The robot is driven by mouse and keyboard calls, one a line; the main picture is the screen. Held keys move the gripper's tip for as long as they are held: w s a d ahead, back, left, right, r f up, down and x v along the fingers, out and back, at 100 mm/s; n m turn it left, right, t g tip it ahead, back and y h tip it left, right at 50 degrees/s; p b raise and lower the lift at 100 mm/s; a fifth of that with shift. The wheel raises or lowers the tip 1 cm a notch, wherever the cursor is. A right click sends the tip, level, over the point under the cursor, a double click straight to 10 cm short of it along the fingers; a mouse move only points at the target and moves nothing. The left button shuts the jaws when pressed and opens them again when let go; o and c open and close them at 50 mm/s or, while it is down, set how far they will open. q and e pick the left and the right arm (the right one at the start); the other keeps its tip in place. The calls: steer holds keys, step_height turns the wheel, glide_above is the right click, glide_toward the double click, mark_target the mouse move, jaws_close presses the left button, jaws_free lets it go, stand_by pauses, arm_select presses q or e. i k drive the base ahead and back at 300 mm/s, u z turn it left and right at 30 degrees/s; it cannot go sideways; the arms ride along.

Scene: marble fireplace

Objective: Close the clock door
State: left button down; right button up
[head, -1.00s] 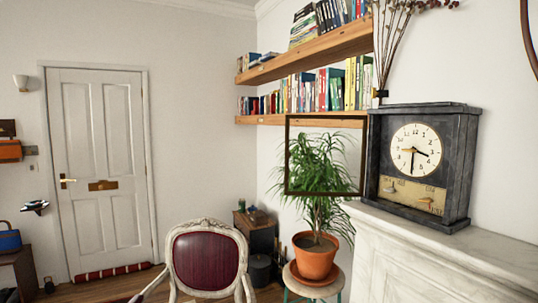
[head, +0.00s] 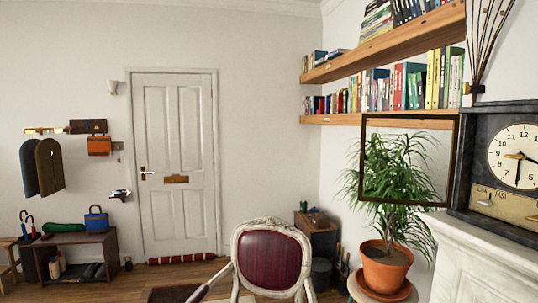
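The clock (head: 484,120) stands on the marble mantel at the right edge, dark-cased with a cream round dial; its right part is cut off by the frame. Its glass door (head: 407,117), a thin dark frame with a see-through pane, stands open, swung out to the left of the case. The plant and the bookshelf show through the pane. Neither my left nor my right gripper is in view.
The white marble mantel (head: 480,250) runs under the clock. A potted plant (head: 387,268) stands below and behind the door. A red-backed chair (head: 270,259) stands at lower middle. Bookshelves (head: 385,58) hang at upper right. Open floor lies toward the white door (head: 176,165).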

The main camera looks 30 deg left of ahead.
mark_target(362, 156)
steer(key=u, duration=0.35)
steer(key=i, duration=1.25)
steer(key=z, duration=1.45)
